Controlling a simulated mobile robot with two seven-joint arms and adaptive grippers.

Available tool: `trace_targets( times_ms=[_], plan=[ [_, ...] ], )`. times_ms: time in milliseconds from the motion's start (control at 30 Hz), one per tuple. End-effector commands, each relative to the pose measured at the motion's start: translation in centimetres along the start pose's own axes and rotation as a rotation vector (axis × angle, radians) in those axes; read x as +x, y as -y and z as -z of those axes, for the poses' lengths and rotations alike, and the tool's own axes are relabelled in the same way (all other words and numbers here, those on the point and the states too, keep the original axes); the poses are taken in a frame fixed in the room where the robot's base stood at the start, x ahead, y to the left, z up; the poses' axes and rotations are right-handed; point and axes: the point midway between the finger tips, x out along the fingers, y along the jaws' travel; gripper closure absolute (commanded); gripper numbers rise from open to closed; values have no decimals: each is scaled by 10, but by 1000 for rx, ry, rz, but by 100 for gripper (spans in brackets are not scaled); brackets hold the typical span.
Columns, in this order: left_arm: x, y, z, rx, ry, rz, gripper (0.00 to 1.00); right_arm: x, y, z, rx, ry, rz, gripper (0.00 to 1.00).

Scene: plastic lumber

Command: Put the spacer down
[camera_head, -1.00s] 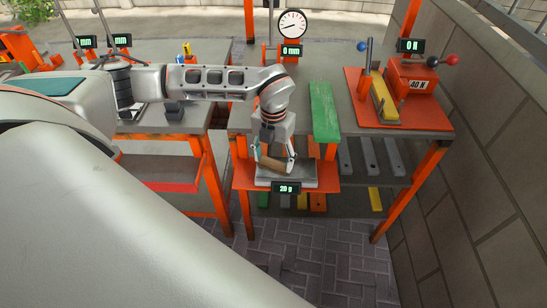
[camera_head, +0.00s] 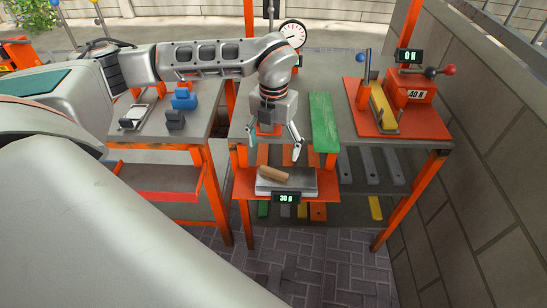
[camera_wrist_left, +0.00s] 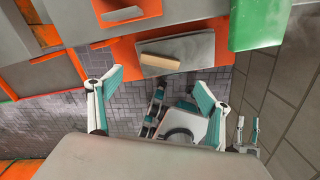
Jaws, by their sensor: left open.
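The spacer, a small brown block (camera_head: 274,174), lies at a slight tilt on the grey pan of the scale (camera_head: 300,184), whose display (camera_head: 286,198) reads 30 g. My left gripper (camera_head: 274,150) is open above the spacer, its fingers spread and apart from it. In the left wrist view the spacer (camera_wrist_left: 160,62) lies on the scale pan (camera_wrist_left: 196,48), beyond the open left gripper (camera_wrist_left: 148,92). Small pale and teal fingers, seemingly my right gripper (camera_wrist_left: 247,132), show at the lower right there; their opening is too small to tell.
A green plank (camera_head: 323,120) lies on the bench right of my gripper. A red-orange press with a yellow bar (camera_head: 382,105) stands farther right. A dial gauge (camera_head: 292,34) is behind. Blue and dark blocks (camera_head: 184,99) stand on the left bench. Planks lie on a lower shelf.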

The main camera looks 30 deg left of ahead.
Motion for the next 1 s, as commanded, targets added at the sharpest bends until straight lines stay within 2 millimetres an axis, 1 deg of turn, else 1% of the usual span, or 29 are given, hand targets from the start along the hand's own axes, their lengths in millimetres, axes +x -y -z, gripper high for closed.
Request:
trace_targets(
  times_ms=[33,100,200,267,367,467,500,567,600,633,667,700,767,800,833,900,967,1000],
  plan=[
    [-8,0,-1,0,3,1,21,0,0,1,0,-1,0,60],
    [-17,0,-1,0,1,1,21,0,0,1,0,-1,0,60],
    [-24,0,0,1,0,1,21,0,0,1,0,-1,0,60],
    [-24,3,2,9,-6,9,21,0,0,1,0,-1,0,60],
    [-14,26,14,59,-41,69,21,0,0,1,0,0,0,60],
    [5,76,43,154,-112,215,21,0,0,0,0,0,0,60],
    [12,101,60,196,-148,299,21,0,0,0,0,1,0,60],
    [18,143,86,248,-201,443,21,0,0,0,0,2,0,60],
    [18,169,104,273,-234,546,21,0,0,-1,0,2,0,60],
    [16,188,116,285,-256,624,21,0,0,-1,-1,3,0,60],
    [13,206,127,292,-277,702,21,0,0,-1,0,3,0,60],
    [6,229,142,293,-303,808,21,0,0,-2,-1,4,0,60],
    [-8,260,160,275,-337,968,21,0,0,-2,-1,5,1,60],
    [-19,278,168,250,-355,1074,21,0,0,-2,-1,5,1,60],
    [-28,290,173,224,-368,1152,21,0,0,-2,-1,5,1,60],
    [-50,311,178,142,-388,1328,21,0,0,-2,-1,5,1,60],
    [-67,324,174,43,-397,1469,21,0,0,-2,-1,5,1,60],
    [-77,329,169,-34,-398,1557,21,0,0,-2,-1,5,1,60]
  ],
)
